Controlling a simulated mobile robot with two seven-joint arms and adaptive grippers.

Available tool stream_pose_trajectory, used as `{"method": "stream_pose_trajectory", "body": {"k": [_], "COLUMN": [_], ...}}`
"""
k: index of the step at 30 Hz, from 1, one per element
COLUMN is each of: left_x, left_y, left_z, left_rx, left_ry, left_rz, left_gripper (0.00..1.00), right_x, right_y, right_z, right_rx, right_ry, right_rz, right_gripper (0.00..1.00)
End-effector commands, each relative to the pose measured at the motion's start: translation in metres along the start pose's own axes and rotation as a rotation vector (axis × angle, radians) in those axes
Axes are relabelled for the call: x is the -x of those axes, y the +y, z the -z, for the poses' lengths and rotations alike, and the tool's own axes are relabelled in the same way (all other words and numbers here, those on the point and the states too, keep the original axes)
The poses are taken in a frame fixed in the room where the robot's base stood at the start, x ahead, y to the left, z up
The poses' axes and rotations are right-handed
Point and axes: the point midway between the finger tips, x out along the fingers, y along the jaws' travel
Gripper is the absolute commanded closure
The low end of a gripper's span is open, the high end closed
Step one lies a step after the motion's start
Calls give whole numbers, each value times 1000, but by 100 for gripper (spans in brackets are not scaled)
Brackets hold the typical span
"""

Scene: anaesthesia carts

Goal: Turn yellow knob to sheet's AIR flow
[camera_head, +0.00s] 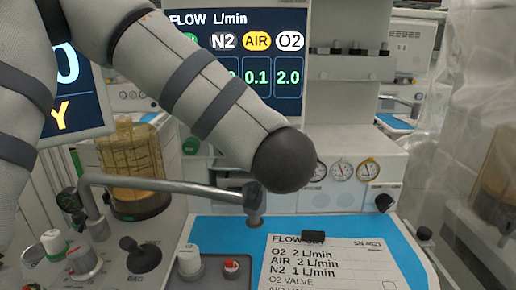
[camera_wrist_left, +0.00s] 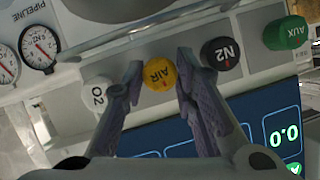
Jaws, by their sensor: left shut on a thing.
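The yellow AIR knob (camera_wrist_left: 159,75) is in the left wrist view, between the white O2 knob (camera_wrist_left: 98,94) and the black N2 knob (camera_wrist_left: 220,54). My left gripper (camera_wrist_left: 158,66) has one finger on each side of the yellow knob and is shut on it. In the head view my left arm hides the knobs and its gripper. The flow display (camera_head: 259,92) reads AIR 0.1 and O2 2.0; the N2 value is partly covered. The sheet (camera_head: 330,262) lists O2 2, AIR 2 and N2 1 L/min. My right gripper is out of view.
A green AUX knob (camera_wrist_left: 287,34) lies beyond the N2 knob. A metal arm (camera_head: 165,186) crosses above the blue worktop (camera_head: 215,232). Pressure gauges (camera_head: 342,170) sit on the panel behind. An amber canister (camera_head: 130,160) stands at the left.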

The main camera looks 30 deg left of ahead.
Motion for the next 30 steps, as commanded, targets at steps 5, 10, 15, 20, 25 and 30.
{"method": "stream_pose_trajectory", "body": {"k": [5, 10, 15, 20, 25, 30], "left_x": [0, 0, 0, 0, 0, -1], "left_y": [-2, -3, -4, -5, -5, -6], "left_z": [1, 1, 0, -1, -1, -2], "left_rx": [146, 297, 445, 586, 733, 872], "left_ry": [2, 2, 2, 1, 1, 1], "left_rz": [-59, -122, -185, -242, -304, -361], "left_gripper": [100, 100, 100, 100, 100, 100], "right_x": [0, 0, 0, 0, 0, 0], "right_y": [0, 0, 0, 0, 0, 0], "right_z": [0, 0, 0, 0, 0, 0], "right_rx": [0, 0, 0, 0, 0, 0], "right_ry": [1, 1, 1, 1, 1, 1], "right_rz": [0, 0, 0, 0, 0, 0], "right_gripper": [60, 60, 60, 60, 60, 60]}}
